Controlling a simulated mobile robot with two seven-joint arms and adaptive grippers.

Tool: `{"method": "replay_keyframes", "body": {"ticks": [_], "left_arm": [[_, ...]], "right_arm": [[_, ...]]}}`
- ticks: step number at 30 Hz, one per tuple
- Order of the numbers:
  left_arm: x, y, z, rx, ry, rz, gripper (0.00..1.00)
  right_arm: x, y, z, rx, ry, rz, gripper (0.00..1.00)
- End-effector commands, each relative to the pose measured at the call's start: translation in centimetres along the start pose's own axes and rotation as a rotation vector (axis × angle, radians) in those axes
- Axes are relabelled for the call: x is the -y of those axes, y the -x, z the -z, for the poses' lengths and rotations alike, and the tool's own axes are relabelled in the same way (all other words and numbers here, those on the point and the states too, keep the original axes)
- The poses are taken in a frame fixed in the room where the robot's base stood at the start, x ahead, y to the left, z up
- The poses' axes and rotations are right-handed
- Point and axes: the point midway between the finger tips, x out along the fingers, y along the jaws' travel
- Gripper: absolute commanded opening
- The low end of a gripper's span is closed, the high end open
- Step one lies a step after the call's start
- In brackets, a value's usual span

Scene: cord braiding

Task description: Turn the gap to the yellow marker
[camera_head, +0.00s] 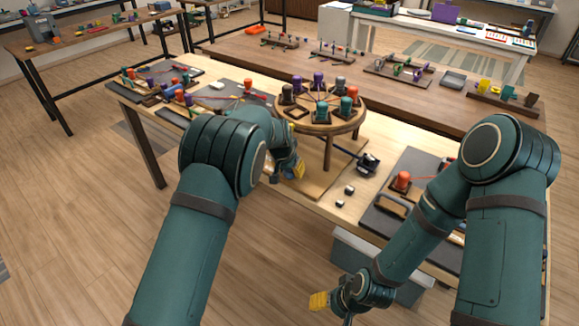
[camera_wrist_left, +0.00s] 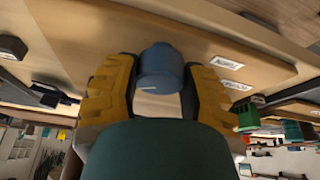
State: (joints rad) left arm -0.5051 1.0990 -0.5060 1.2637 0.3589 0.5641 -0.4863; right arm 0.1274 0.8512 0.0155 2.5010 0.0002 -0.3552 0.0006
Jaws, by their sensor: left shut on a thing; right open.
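A round wooden braiding disk (camera_head: 322,121) stands on legs on the table, with several coloured bobbins in dark square holders around its top. One square holder (camera_head: 297,112) at the front left of the disk looks empty, a gap. I cannot make out the yellow marker. My left gripper (camera_head: 291,168) is below the disk's front left edge, partly hidden by my own arm. In the left wrist view its yellow fingers are shut on a blue-grey knob (camera_wrist_left: 160,70). My right gripper (camera_head: 327,302) is open and empty, low in front of the table.
A dark board (camera_head: 410,170) with a red-orange bobbin (camera_head: 402,180) lies right of the disk, and a black device (camera_head: 368,164) stands between them. Boards with bobbins fill the table's left side. A grey bin (camera_head: 350,252) is under the front edge. White labels (camera_wrist_left: 226,63) show near the knob.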

Motion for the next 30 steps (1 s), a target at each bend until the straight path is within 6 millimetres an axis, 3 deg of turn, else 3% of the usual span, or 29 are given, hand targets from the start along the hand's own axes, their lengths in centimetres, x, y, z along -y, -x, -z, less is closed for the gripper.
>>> {"method": "replay_keyframes", "body": {"ticks": [9, 19, 20, 22, 30], "left_arm": [[-0.05, 0.06, -0.01, 0.001, 0.155, 0.065, 0.08], [-0.04, -0.04, -0.04, 0.000, 0.166, 0.069, 0.08], [-0.04, -0.04, -0.04, 0.000, 0.166, 0.069, 0.50], [-0.04, -0.04, -0.04, 0.000, 0.166, 0.069, 0.75], [-0.03, -0.01, -0.03, 0.000, 0.166, 0.069, 0.77]], "right_arm": [[0.55, 1.46, -0.14, 0.007, -0.001, 0.000, 0.61], [0.53, 1.42, -0.17, 0.008, -0.001, 0.000, 0.61], [0.53, 1.42, -0.16, 0.008, -0.001, 0.000, 0.61], [0.53, 1.42, -0.17, 0.008, -0.001, 0.000, 0.61], [0.53, 1.42, -0.15, 0.008, -0.001, 0.000, 0.61]]}}
